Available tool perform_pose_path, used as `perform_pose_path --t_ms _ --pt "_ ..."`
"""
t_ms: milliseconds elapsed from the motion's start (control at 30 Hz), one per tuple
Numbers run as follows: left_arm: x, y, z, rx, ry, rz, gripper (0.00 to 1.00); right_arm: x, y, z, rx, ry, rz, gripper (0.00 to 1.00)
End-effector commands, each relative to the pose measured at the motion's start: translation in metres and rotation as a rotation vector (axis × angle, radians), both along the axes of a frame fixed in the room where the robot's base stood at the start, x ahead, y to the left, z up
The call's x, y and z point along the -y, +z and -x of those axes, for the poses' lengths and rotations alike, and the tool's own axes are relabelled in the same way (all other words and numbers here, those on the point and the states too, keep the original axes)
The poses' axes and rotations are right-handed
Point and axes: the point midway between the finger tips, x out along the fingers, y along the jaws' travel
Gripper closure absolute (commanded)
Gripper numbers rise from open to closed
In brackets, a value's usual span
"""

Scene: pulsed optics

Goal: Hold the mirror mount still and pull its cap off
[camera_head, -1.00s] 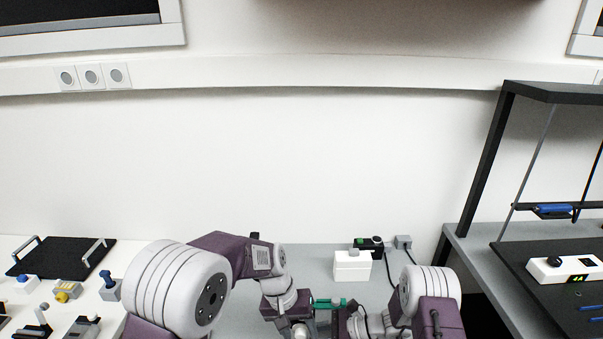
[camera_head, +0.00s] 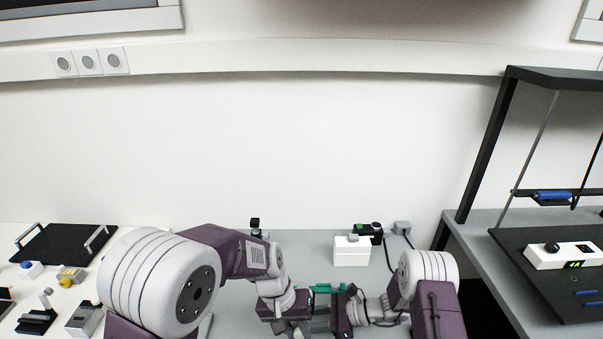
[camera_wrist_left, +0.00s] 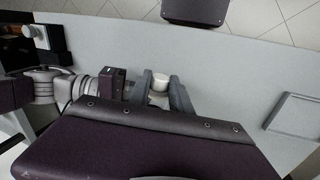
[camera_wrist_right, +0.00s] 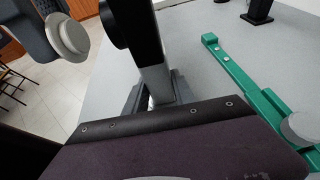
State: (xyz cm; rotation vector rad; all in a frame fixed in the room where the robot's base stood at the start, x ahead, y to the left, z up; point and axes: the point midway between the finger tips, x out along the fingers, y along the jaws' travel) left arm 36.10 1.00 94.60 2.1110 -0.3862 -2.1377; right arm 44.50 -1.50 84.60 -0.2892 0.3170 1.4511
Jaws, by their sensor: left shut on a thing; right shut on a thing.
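A small pale round piece (camera_wrist_left: 159,84), which I take for the mirror mount, sits between the fingers of my left gripper (camera_wrist_left: 161,98). My left gripper is shut on it. My right gripper (camera_wrist_right: 155,100) faces it from the other side and is shut on a small part, likely the cap. In the head view the two grippers meet low in the middle, close together above the grey table. I cannot tell whether the cap and the mount are joined or apart.
A green bar (camera_wrist_right: 238,78) lies beside my right gripper; it also shows in the head view (camera_head: 327,288). A white box (camera_head: 351,252) with a grey knob stands behind. A black tray (camera_head: 62,243) and small devices are at left. A black-framed rack (camera_head: 481,150) stands at right.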

Motion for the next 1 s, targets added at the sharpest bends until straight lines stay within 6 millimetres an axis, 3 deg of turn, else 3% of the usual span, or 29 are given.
perform_pose_path --t_ms 200,500,733,1000 --pt "-0.002 0.0 0.017 0.002 0.001 0.0 1.0 0.001 -0.003 0.001 -0.003 0.001 0.007 1.0" --pt "-0.002 -0.001 0.019 0.001 0.001 0.0 1.0 0.001 -0.003 0.001 -0.003 0.001 0.007 1.0" --pt "-0.003 -0.001 0.036 0.001 0.001 0.0 1.0 0.001 -0.003 0.001 -0.003 0.001 0.007 1.0" --pt "-0.004 0.0 0.038 0.002 0.001 0.0 1.0 0.001 -0.003 0.001 -0.003 0.001 0.007 1.0"
